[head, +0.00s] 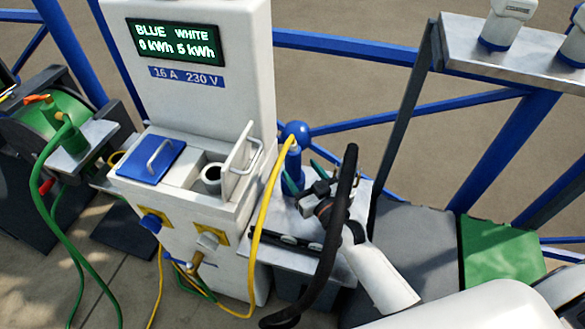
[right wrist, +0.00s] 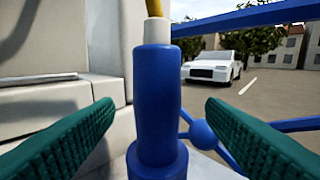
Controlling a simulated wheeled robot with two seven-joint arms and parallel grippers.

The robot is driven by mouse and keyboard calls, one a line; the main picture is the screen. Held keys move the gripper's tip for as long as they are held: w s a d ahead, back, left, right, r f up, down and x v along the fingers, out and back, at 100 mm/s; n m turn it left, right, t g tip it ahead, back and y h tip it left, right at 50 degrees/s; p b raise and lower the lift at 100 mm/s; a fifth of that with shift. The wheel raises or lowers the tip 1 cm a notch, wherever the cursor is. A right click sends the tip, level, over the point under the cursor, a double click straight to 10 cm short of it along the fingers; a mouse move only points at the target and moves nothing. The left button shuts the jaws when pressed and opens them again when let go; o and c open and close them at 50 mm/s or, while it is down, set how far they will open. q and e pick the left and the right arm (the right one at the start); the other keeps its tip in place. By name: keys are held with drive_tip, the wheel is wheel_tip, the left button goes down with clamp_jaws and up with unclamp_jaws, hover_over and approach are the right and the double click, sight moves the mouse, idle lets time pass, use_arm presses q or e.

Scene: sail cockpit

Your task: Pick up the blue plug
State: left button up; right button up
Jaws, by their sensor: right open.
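The blue plug (head: 292,168) stands upright on a light shelf (head: 284,222) beside the white charging pedestal, and a yellow cable rises from its top. In the right wrist view the blue plug (right wrist: 157,105) fills the middle, between the green fingers of my right gripper (right wrist: 159,112). The fingers are open, with a gap on each side of the plug. In the head view my right gripper (head: 304,177) is at the plug, partly hidden by a black hose of my arm. My left gripper is not in view.
The pedestal (head: 196,95) stands close left, with a blue lid (head: 150,160) and a raised white lid (head: 240,158). The yellow cable (head: 262,215) loops down in front. Blue railings (head: 400,60) run behind. A metal shelf (head: 460,45) with white-and-blue fittings is upper right.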

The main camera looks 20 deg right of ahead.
sight(297, 166)
drive_tip(key=w, duration=0.2)
drive_tip(key=w+a, duration=0.1)
drive_tip(key=w, duration=0.1)
drive_tip(key=shift+r+p, duration=0.2)
drive_tip(key=shift+p, duration=0.1)
drive_tip(key=shift+w+a+f, duration=0.1)
drive_tip(key=shift+w+a, duration=0.05)
drive_tip(key=shift+w, duration=0.4)
drive_tip(key=shift+w+a+f, duration=0.1)
drive_tip(key=shift+w, duration=0.65)
drive_tip(key=shift+c, duration=0.6)
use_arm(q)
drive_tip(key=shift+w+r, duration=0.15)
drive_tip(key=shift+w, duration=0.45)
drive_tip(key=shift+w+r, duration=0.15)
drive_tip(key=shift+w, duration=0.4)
use_arm(e)
drive_tip(key=shift+r, duration=0.1)
drive_tip(key=c, duration=1.2)
